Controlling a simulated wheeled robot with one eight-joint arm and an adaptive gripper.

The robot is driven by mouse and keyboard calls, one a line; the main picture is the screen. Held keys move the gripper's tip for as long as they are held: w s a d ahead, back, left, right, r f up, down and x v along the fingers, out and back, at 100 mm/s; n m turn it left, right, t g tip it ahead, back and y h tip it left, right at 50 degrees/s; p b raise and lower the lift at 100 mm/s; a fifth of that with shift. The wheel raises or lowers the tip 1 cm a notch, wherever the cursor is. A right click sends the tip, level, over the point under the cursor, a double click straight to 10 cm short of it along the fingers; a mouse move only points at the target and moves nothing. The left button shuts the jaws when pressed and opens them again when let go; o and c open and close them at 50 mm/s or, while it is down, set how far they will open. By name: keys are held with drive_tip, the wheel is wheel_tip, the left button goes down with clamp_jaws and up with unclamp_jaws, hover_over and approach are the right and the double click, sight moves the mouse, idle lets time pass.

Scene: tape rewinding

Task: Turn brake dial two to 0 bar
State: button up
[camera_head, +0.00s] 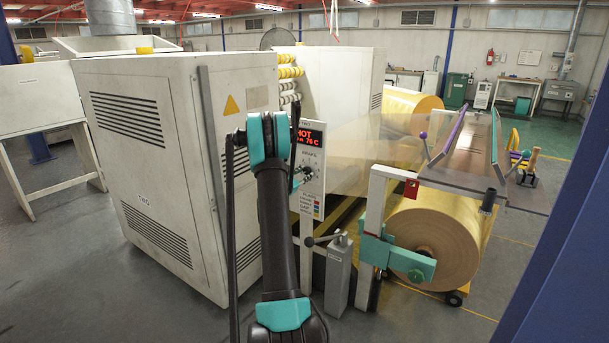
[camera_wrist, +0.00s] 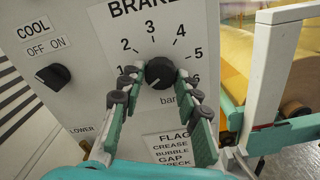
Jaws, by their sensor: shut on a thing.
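The brake dial (camera_wrist: 160,73) is a round black knob on a pale panel (camera_wrist: 104,38), under a large label whose visible letters read "BRAKE". A small light mark on the knob seems to point down and left; a finger hides that side of the scale. My gripper (camera_wrist: 158,105) is shut on the knob, one teal finger on each side. In the head view my gripper (camera_head: 302,178) is at the control panel (camera_head: 311,199), and my arm hides part of it.
A COOL knob (camera_wrist: 52,76) with OFF and ON marks sits left of the dial. A red display (camera_head: 310,134) tops the panel. A large cabinet marked "TWO" (camera_head: 150,215) stands left. A brown roll (camera_head: 435,240) in a stand and a grey lever box (camera_head: 338,275) stand right.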

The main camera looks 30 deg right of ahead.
drive_tip(key=o, duration=1.1)
drive_tip(key=v, duration=1.2)
drive_tip(key=shift+s+f, duration=0.1)
drive_tip(key=s+a+f+m+g+y, duration=0.1)
drive_tip(key=s+a+m+y, duration=0.4)
drive_tip(key=s+a, duration=0.7)
drive_tip(key=s+a+f+m+y, duration=0.3)
drive_tip(key=s+a+m+y, duration=0.3)
drive_tip(key=s+a, duration=0.5)
drive_tip(key=s+a+f+m+g+y, duration=0.1)
drive_tip(key=s+a+m+y, duration=0.4)
drive_tip(key=s+a, duration=0.7)
drive_tip(key=shift+s+a+f+m+g+y, duration=0.1)
drive_tip(key=shift+a+f+m, duration=0.2)
drive_tip(key=shift+a, duration=0.4)
drive_tip(key=shift+s+a+f+m+g+y, duration=0.15)
drive_tip(key=shift+a+f, duration=0.1)
drive_tip(key=shift+a, duration=0.45)
drive_tip(key=shift+s+a+f+m+g+y, duration=0.1)
drive_tip(key=shift+a+f+m, duration=0.2)
drive_tip(key=shift+a, duration=0.4)
